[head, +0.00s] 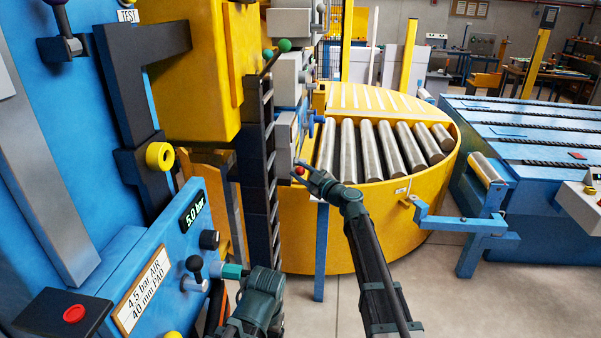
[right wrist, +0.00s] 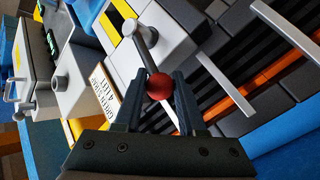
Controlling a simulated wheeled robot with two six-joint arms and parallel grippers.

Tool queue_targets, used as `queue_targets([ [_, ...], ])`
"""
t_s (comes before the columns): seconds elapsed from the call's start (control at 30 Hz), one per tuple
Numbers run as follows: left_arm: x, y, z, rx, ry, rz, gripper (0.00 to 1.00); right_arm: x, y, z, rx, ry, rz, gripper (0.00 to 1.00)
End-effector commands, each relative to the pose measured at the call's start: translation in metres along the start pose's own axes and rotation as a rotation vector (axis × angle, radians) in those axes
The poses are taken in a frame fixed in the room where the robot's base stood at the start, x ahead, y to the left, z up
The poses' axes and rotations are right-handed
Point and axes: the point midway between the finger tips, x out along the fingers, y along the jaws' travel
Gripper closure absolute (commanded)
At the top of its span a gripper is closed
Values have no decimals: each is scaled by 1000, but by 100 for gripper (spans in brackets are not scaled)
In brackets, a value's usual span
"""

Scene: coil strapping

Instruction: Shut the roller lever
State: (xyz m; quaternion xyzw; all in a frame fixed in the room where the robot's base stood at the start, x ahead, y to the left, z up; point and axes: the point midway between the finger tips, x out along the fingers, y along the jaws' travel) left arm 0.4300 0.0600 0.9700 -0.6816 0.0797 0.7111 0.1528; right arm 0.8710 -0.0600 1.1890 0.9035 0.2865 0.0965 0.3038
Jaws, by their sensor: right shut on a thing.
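A lever with a red ball knob (right wrist: 160,87) and a grey metal stem shows in the right wrist view, fixed to a pale grey block. I take it for the roller lever. The knob sits between the two fingers of my right gripper (right wrist: 157,80), which is shut on it. In the head view, the right gripper (head: 305,168) is at the red knob (head: 299,170), beside the grey column left of the rollers. My left gripper (head: 228,272) is low in the head view, near the blue panel; its fingers are too unclear to tell their opening.
A yellow round table (head: 330,245) carries several steel rollers (head: 366,150). A blue panel (head: 150,245) with gauge, knobs and a red button stands at left. A black chain track (head: 262,190) rises beside the lever. A blue conveyor (head: 535,135) is at right.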

Motion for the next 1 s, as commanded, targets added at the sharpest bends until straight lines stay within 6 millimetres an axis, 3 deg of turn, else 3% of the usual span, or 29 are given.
queue_targets([
  [0.2, -2, 0, 0, 0, 0, 0, 24, -1, -1, -1, 3, -2, -6, 100],
  [0.37, -15, -1, 1, 0, 0, 0, 24, 0, 4, -7, 33, -24, -22, 100],
  [0.8, -88, -8, 5, 1, 0, 0, 24, 7, 28, -24, 250, -192, -147, 100],
  [1.0, -112, -11, 7, -6, 0, 1, 24, 11, 35, -27, 344, -263, -201, 100],
])
